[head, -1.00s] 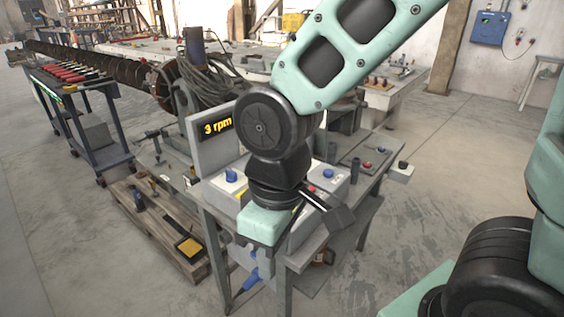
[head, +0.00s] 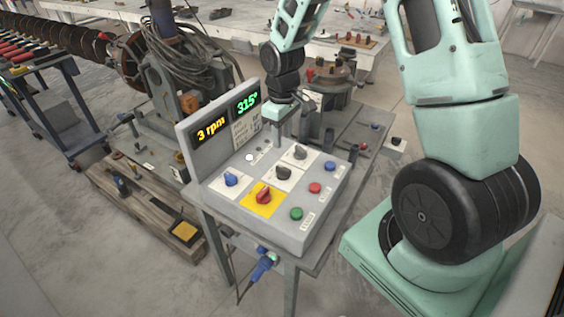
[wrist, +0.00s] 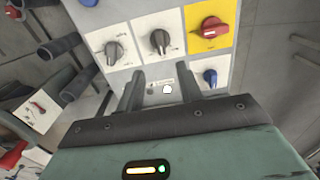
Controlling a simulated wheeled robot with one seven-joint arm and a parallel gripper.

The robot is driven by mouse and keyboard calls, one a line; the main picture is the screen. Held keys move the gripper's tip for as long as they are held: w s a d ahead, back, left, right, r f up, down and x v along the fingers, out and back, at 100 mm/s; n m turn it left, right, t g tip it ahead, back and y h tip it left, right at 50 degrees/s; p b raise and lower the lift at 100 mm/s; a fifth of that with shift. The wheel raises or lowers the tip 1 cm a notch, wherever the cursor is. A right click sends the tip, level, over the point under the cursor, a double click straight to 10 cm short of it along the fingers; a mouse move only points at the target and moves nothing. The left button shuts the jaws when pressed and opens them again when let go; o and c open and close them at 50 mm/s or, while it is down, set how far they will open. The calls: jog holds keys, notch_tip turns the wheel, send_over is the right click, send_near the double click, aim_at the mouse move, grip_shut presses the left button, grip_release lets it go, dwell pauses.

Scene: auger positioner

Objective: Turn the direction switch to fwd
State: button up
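The control panel (head: 240,206) is a sloped grey box. It has two dark knobs on white plates, one farther back (head: 300,152) and one nearer the middle (head: 283,172). A blue knob (head: 231,180) is at left and a red knob (head: 264,196) sits on a yellow plate. The labels are too small to read, so I cannot tell which is the direction switch. My gripper (head: 282,128) is over the panel's back edge. In the wrist view its fingers (wrist: 158,86) are apart and empty, short of the dark knobs (wrist: 113,50) (wrist: 160,40).
The upright display (head: 210,131) reads 3 rpm and 315°. A cable-draped machine (head: 185,75) stands behind left. A pallet (head: 145,205) lies on the floor at left.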

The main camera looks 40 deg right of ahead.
aim_at(282, 167)
notch_tip(282, 167, down, 11)
jog(key=shift+f+p, duration=0.15)
jog(key=shift+p, duration=0.8)
grip_shut()
